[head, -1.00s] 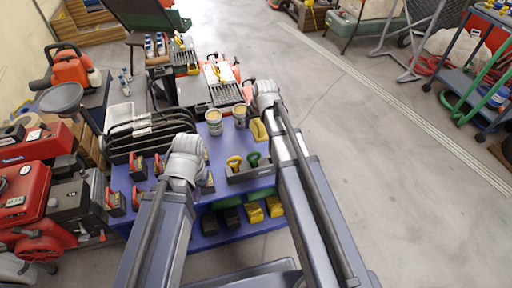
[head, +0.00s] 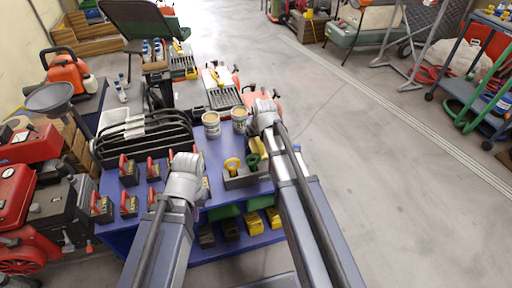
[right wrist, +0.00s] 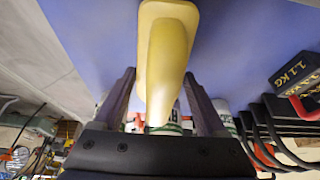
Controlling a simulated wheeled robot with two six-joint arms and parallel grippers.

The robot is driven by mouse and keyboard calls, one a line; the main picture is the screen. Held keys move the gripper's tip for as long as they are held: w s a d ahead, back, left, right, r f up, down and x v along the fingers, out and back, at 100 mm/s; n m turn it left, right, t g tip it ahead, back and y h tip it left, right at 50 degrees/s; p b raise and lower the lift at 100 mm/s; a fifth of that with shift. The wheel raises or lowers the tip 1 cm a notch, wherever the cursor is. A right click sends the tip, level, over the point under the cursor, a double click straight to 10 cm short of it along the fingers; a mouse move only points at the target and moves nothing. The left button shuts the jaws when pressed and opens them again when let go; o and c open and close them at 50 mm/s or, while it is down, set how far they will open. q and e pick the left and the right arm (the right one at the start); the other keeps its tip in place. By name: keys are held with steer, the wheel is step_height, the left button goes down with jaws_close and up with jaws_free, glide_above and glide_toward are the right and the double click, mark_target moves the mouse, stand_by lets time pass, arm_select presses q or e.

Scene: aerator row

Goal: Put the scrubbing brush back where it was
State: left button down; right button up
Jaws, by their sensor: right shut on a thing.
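The yellow scrubbing brush (right wrist: 167,50) is between the fingers of my right gripper (right wrist: 162,85) in the right wrist view, with the blue-purple tabletop (right wrist: 235,35) behind it. In the head view the brush (head: 257,146) shows beside my right wrist, partly hidden by the arm, just behind the grey caddy (head: 246,181). I cannot tell whether it touches the tabletop. My left gripper (head: 186,180) is over the front of the table in the head view, and its fingers are hidden.
Two cans (head: 211,124) (head: 239,120) stand behind the caddy, which holds a yellow-handled and a green-handled tool. Several red-handled weights (head: 129,172) stand at the left of the table. A black rack (head: 143,138) is behind them. Open floor (head: 370,180) lies to the right.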

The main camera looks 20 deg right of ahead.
arm_select(q)
steer(key=shift+f, duration=0.6)
arm_select(e)
steer(key=shift+f, duration=0.6)
steer(key=shift+f, duration=0.1)
steer(key=shift+f+b, duration=0.15)
steer(key=shift+b, duration=0.2)
steer(key=o, duration=1.1)
arm_select(q)
steer(key=shift+f, duration=0.15)
arm_select(e)
steer(key=shift+r, duration=0.2)
arm_select(q)
step_height(320, 180, up, 12)
steer(key=p, duration=1.1)
steer(key=shift+f+p, duration=0.25)
steer(key=shift+p, duration=0.1)
arm_select(e)
steer(key=v, duration=1.2)
arm_select(q)
steer(key=shift+d, duration=0.1)
